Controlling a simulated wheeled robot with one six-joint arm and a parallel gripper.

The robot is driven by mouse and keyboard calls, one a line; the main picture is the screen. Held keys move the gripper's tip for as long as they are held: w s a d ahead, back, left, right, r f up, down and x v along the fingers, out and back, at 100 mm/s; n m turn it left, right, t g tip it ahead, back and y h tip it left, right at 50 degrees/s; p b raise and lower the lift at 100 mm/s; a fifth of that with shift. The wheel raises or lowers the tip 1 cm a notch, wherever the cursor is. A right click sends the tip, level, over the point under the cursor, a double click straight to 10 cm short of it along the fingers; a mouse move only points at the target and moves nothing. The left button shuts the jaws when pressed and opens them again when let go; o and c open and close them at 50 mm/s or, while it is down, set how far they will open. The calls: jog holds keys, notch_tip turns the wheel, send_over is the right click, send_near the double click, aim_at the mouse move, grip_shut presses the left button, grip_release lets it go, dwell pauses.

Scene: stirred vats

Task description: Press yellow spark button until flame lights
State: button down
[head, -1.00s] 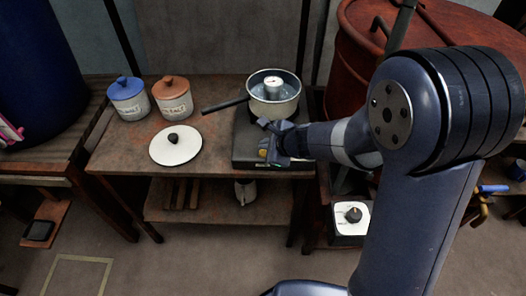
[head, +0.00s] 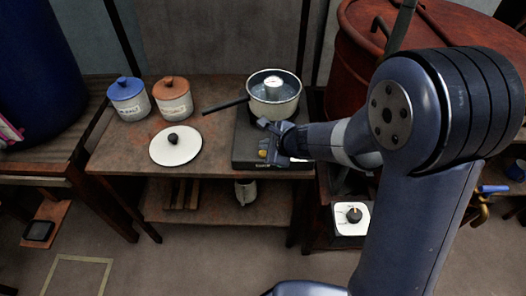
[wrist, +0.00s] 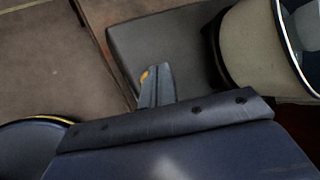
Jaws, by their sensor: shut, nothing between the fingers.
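The yellow spark button (head: 263,153) sits on the front left of the dark stove (head: 243,142). It also shows in the wrist view (wrist: 145,75) as a small yellow patch beside my fingertips. My gripper (head: 267,141) is shut and empty, with its fingers right at the button; whether they touch it I cannot tell. In the wrist view the shut fingers (wrist: 156,82) cover part of the button. A cream pot (head: 274,102) stands on the stove, with a pale object inside. No flame shows; the pot and my arm hide the burner.
The pot's dark handle (head: 225,106) sticks out left. A white lid (head: 175,146) lies on the table. A blue-lidded jar (head: 128,98) and a brown-lidded jar (head: 172,98) stand at the back left. A red vat (head: 350,60) is close on the right.

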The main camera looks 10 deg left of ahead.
jog(key=shift+f, duration=0.2)
dwell(0.4)
jog(key=shift+f+b, duration=0.25)
jog(key=shift+b, duration=0.3)
jog(key=shift+f+b, duration=0.45)
jog(key=shift+b, duration=0.05)
dwell(0.3)
jog(key=shift+r, duration=0.15)
dwell(0.3)
jog(key=shift+r+p, duration=0.75)
notch_tip(320, 180, up, 5)
jog(key=p, duration=0.4)
dwell(0.8)
